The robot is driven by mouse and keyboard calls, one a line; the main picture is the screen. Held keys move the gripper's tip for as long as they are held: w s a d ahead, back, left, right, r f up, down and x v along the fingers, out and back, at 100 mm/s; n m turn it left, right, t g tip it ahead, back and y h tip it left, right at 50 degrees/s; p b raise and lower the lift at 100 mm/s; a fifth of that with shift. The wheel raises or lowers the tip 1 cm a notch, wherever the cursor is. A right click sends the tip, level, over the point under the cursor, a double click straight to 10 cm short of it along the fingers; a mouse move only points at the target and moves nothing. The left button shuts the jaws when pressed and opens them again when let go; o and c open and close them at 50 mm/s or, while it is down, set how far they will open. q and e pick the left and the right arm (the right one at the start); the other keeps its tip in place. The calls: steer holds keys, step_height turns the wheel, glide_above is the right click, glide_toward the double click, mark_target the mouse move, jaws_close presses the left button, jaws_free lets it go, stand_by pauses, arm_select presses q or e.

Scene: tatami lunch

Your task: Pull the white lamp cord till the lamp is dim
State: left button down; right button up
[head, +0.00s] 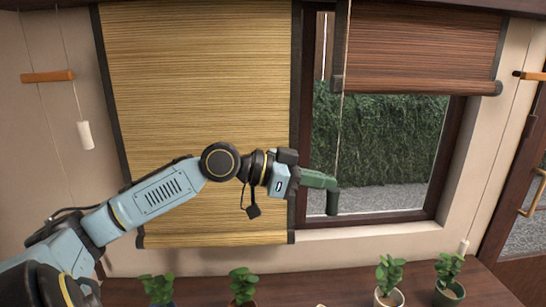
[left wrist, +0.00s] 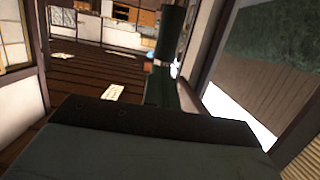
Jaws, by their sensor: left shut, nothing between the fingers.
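A thin pale cord (head: 340,130) hangs down in front of the window in the head view, reaching my left gripper. I cannot tell if it is the lamp cord; no lamp is in view. My left gripper (head: 333,198) is at the window's left side, its green fingers shut with nothing between them. Another cord with a white pull (head: 85,135) hangs at the far left, well away from the gripper. My right gripper is not in view.
A yellow blind (head: 200,90) hangs behind my left arm. A brown blind (head: 425,40) is partly raised over the window. Potted plants (head: 388,275) stand on the dark wooden surface (head: 340,290) below. A small white pull (head: 463,247) hangs at the right.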

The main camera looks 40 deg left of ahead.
arm_select(q)
steer(key=b+v, duration=0.3)
steer(key=v, duration=0.7)
stand_by(1.4)
step_height(320, 180, up, 4)
steer(key=p, duration=0.4)
steer(key=shift+d+p, duration=0.2)
steer(key=shift+p, duration=0.2)
steer(key=shift+w, duration=0.1)
